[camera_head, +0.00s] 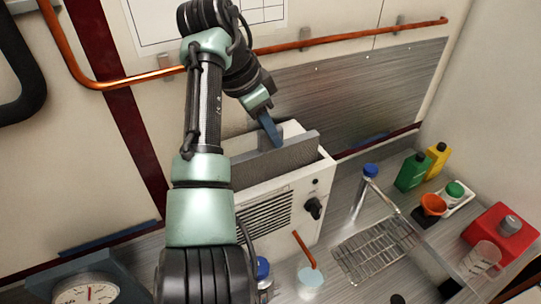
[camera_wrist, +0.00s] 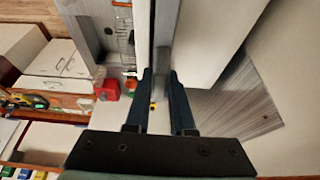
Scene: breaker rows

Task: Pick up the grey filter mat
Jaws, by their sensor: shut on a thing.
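The grey filter mat (camera_head: 292,150) is a flat slab standing upright in the open top of a white housing (camera_head: 285,192) with a front grille. Its upper part rises above the housing rim; its lower part is hidden inside. My gripper (camera_head: 272,137) reaches down to the mat's top from above, its blue fingers shut on it. In the wrist view the mat shows edge-on as a grey strip (camera_wrist: 166,25) running up from between the fingers (camera_wrist: 162,75). My arm hides the left end of the mat and of the housing.
A black knob (camera_head: 313,208) sits on the housing front. To the right stand a wire rack (camera_head: 375,250), a blue-capped bottle (camera_head: 361,195), green (camera_head: 411,172) and yellow (camera_head: 438,160) bottles and a red container (camera_head: 498,236). A copper pipe (camera_head: 350,38) crosses the wall behind.

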